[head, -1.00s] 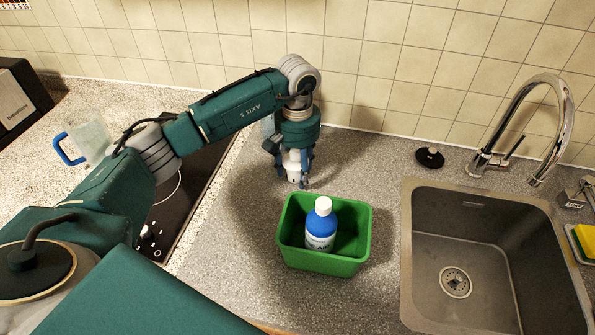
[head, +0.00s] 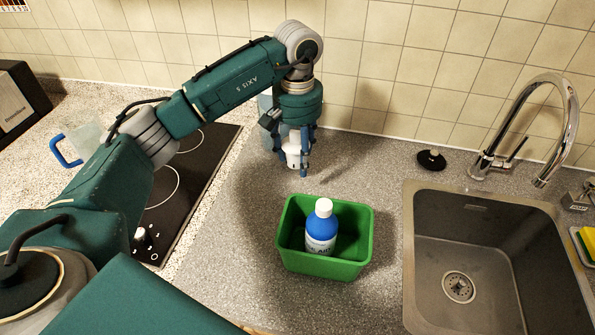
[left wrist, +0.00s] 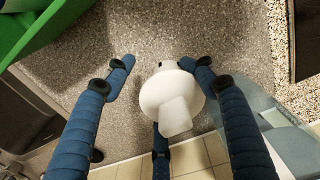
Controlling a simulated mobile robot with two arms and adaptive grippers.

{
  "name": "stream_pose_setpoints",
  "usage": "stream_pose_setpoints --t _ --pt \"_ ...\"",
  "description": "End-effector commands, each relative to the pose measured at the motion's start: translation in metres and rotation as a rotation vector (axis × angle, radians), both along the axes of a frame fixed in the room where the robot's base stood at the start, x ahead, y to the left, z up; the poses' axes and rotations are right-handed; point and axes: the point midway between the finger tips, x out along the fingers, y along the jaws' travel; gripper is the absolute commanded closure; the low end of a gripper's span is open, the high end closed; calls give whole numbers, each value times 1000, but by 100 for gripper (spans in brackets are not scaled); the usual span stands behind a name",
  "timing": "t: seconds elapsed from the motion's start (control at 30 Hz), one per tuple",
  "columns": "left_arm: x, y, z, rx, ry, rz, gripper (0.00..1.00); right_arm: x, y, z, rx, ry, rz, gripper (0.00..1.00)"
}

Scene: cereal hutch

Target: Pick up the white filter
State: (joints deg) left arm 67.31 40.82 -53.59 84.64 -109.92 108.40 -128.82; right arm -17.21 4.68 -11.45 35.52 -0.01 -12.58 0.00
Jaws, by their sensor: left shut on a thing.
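The white filter (head: 292,157) is between the fingers of my left gripper (head: 294,167), behind the green bin in the head view. In the left wrist view the filter (left wrist: 172,97) shows as a round white piece with a flat tab, close against the right finger of the left gripper (left wrist: 163,80). The left finger stands apart from it in that view. The gripper is shut on the filter and appears to hold it above the grey counter. The fingers hide part of the filter in the head view. My right gripper is not in view.
A green bin (head: 287,245) with a blue bottle (head: 321,232) stands in front of the gripper. A pale translucent container (head: 265,125) is close behind it. A sink (head: 412,275) is at right, a black hob (head: 205,160) at left. Tiled wall is behind.

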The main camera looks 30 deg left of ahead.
Motion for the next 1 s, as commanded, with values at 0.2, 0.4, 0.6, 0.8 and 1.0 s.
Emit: stream_pose_setpoints --t 0.2,0.4,0.6,0.8,1.0 --pt "2 1 70 1 -8 2 72 1 0 -13 0 -1 0 72" --pt "1 1 113 1 -5 2 72 1 0 -10 0 -1 0 72" --pt "1 0 133 1 -2 0 72 1 1 -8 1 -1 0 72" --pt "0 0 137 0 1 0 72 1 2 -8 2 -1 -1 72" --pt "0 0 137 0 1 0 72 1 3 -8 3 0 -1 72"
